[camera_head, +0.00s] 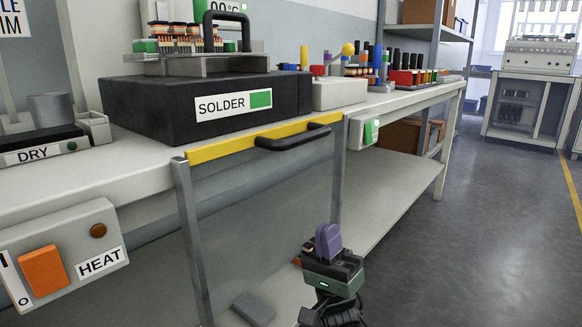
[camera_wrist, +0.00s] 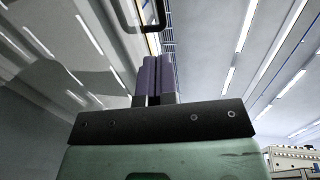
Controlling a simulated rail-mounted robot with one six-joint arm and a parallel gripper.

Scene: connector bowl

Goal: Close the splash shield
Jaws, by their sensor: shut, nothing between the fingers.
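The splash shield is a clear panel between two grey posts, with a yellow top bar (camera_head: 225,147) and a black handle (camera_head: 292,137). It stands at the front edge of the bench, its top bar near the bench-top level, below the SOLDER unit (camera_head: 205,95). My gripper (camera_head: 328,238) is low, below the handle and a little to its right, apart from it. Its purple fingers point up, shut together and empty. In the wrist view, the shut fingers (camera_wrist: 155,76) point up towards the black handle (camera_wrist: 160,18), which shows at the top with a gap between.
A HEAT switch box (camera_head: 60,258) is on the bench front at left, and a small box with a green switch (camera_head: 371,131) is right of the shield. A lower shelf (camera_head: 385,180) runs under the bench. The floor at right is clear.

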